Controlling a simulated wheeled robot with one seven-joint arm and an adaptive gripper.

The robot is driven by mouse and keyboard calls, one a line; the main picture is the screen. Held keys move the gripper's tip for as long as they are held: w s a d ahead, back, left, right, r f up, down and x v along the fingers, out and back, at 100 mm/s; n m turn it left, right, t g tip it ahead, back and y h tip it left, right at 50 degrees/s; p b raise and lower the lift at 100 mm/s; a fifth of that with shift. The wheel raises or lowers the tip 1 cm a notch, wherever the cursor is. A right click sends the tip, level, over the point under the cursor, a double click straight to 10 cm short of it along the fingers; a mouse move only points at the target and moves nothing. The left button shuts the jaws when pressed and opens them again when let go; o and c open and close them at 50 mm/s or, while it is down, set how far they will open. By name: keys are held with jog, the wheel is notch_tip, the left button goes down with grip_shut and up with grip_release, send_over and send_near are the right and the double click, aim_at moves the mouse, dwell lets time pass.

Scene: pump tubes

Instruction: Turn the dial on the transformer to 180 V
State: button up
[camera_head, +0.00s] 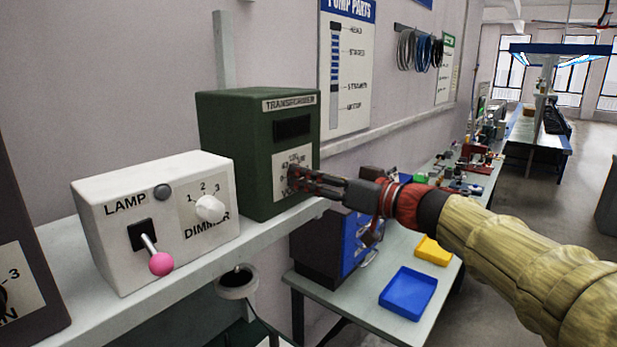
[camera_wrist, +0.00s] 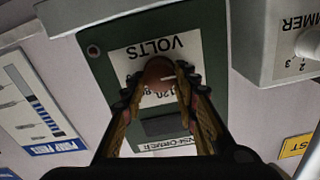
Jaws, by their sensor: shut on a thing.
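The green transformer box (camera_head: 240,148) stands on the grey shelf, with a dark display window and a white dial plate on its front. My gripper (camera_head: 300,180) reaches in from the right to this plate and hides most of the dial in the head view. In the wrist view, upside down, the round brown dial (camera_wrist: 158,74) sits between the fingertips of my gripper (camera_wrist: 160,82), which are shut on it. The plate reads VOLTS, and part of a number like 120 shows beside the dial. The dial's setting cannot be read clearly.
The white lamp and dimmer box (camera_head: 150,225), with a pink-tipped lever (camera_head: 160,263) and a white knob (camera_head: 209,209), stands left of the transformer. Below right, a table holds a blue tray (camera_head: 408,293) and a yellow tray (camera_head: 433,250).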

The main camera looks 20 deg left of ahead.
jog(key=shift+m+b, duration=0.3)
jog(key=shift+b, duration=0.15)
jog(key=shift+f+m+p, duration=0.2)
jog(key=shift+m+p, duration=0.4)
jog(key=shift+m, duration=5.9)
jog(key=shift+f+m+p, duration=0.15)
jog(key=shift+m+p, duration=0.45)
jog(key=shift+m, duration=5.9)
jog(key=shift+f, duration=0.1)
jog(key=o, duration=1.1)
jog(key=shift+o, duration=0.3)
